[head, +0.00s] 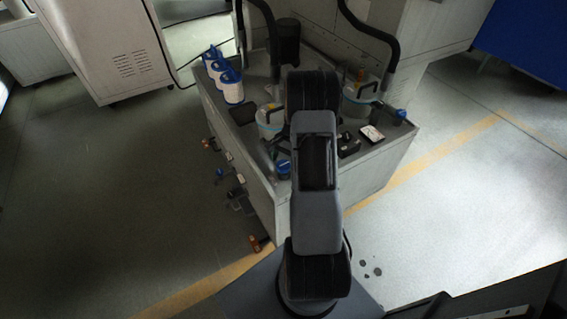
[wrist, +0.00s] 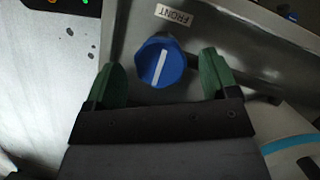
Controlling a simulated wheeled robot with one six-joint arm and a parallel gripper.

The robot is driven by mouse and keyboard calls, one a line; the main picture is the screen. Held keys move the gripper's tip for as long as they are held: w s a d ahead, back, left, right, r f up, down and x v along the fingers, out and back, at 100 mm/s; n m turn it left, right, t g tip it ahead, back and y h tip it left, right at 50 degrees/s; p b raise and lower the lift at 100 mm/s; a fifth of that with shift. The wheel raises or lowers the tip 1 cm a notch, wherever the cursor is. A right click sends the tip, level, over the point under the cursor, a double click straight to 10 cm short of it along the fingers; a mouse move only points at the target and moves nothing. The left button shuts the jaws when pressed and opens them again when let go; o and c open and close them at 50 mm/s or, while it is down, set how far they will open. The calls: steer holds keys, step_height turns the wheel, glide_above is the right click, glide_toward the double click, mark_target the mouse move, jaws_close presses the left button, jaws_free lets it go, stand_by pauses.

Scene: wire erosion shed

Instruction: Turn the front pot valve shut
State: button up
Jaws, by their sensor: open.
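The front pot valve is a blue round knob (wrist: 160,62) with a white line across it. In the wrist view the line runs nearly up and down the picture, slightly tilted. A label reading FRONT (wrist: 175,15) is upside down just above it. My gripper (wrist: 162,72) is open, its green fingers to either side of the knob with a gap on each side. I cannot tell how far above the knob the fingertips are. In the head view a blue knob (head: 283,168) shows beside my arm, which hides most of the gripper.
A clear pot (head: 270,119) stands on the grey bench behind the knob. Another pot (head: 360,92) and blue knob (head: 401,113) are at the right. White-and-blue canisters (head: 231,86) stand at the back left. A small dark box (head: 348,145) lies right of my arm.

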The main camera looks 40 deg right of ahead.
steer(key=shift+s+a+f, duration=0.1)
steer(key=shift+a+f, duration=0.15)
steer(key=shift+f, duration=0.3)
steer(key=c, duration=0.9)
